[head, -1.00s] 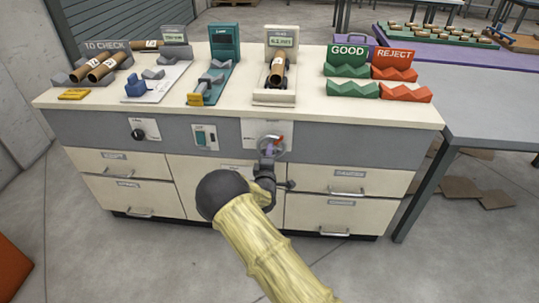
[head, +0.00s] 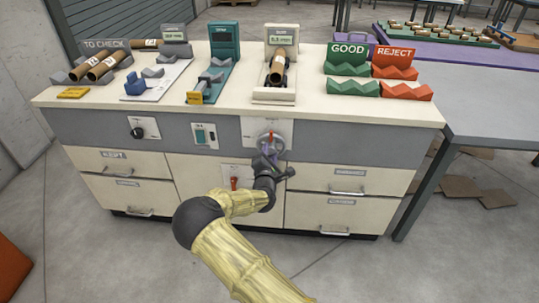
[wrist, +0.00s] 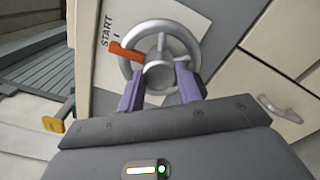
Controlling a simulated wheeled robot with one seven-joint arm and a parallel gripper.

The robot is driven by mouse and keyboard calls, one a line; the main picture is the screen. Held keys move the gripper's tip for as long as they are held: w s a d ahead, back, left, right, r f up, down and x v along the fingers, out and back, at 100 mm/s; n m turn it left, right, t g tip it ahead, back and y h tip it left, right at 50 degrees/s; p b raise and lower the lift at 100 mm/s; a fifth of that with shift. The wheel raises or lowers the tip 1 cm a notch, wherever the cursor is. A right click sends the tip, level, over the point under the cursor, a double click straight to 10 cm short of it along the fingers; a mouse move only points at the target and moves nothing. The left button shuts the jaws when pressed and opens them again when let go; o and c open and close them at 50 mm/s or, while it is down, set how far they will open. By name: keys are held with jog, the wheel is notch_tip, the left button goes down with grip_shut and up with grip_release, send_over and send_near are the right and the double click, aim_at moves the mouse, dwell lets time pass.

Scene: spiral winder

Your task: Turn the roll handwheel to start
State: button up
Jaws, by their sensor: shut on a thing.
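The roll handwheel (head: 276,137) is a grey spoked wheel on a white plate on the bench front. In the wrist view the handwheel (wrist: 187,36) carries an orange pointer (wrist: 125,50) that reaches left toward the printed START mark (wrist: 107,32). My gripper (head: 266,153) is at the wheel's lower side. In the wrist view its two purple fingers (wrist: 160,83) are shut on the handwheel, either side of the hub's lower part. The exact contact is partly hidden by the fingers.
Above the wheel, a brown tube (head: 278,67) sits on a white station with a small green display (head: 281,40). A dark knob (head: 138,133), a switch plate (head: 204,136) and a red lever (head: 234,183) are nearby. Drawers with handles (head: 347,191) lie below right.

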jog(key=shift+d+f, duration=0.15)
jog(key=o, duration=1)
jog(key=shift+s, duration=0.15)
jog(key=s, duration=0.5)
jog(key=s+p, duration=0.1)
jog(key=s, duration=1.1)
jog(key=shift+s+a+p, duration=0.1)
jog(key=shift+a+p, duration=0.2)
jog(key=shift+a, duration=0.1)
jog(key=shift+d, duration=0.1)
